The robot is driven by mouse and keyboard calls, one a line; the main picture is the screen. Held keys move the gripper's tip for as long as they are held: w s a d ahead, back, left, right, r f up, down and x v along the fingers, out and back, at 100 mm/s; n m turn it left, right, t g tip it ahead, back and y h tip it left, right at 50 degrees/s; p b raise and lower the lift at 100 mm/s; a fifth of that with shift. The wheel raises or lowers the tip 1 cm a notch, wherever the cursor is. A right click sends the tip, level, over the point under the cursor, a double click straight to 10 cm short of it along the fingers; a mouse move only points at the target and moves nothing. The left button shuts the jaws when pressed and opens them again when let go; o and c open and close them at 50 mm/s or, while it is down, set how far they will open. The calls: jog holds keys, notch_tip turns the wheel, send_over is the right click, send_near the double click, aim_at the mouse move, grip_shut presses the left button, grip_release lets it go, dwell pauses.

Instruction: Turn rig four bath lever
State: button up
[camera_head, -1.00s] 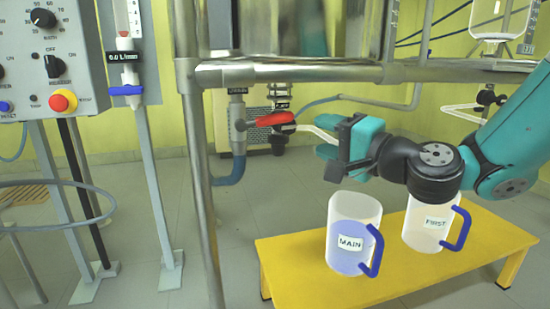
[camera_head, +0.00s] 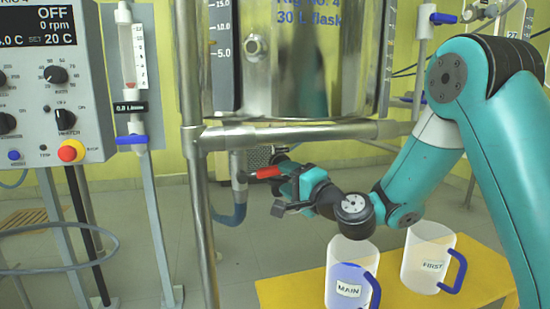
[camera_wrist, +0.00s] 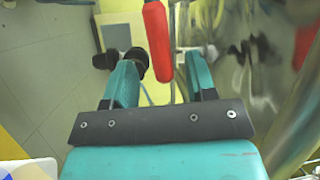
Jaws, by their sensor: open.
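The red bath lever (camera_head: 266,172) sits on a grey pipe fitting below the steel vessel (camera_head: 330,80) marked No. 4. My gripper (camera_head: 283,170) is at the lever's right end, open, and hides part of the lever and its valve. In the wrist view the red lever (camera_wrist: 158,45) points down into the gap between the two teal fingers of my gripper (camera_wrist: 163,72). Its end shows between the fingers with room on both sides; touching is not visible.
A steel frame rail (camera_head: 290,135) runs just above my gripper. A steel post (camera_head: 203,230) stands to the left. A yellow bench (camera_head: 300,292) below carries the MAIN jug (camera_head: 350,255) and FIRST jug (camera_head: 425,245). A control box (camera_head: 85,110) is at left.

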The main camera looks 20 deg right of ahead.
aim_at(278, 173)
jog(key=p+x, duration=0.1)
jog(key=x, duration=0.4)
jog(key=shift+w, duration=0.25)
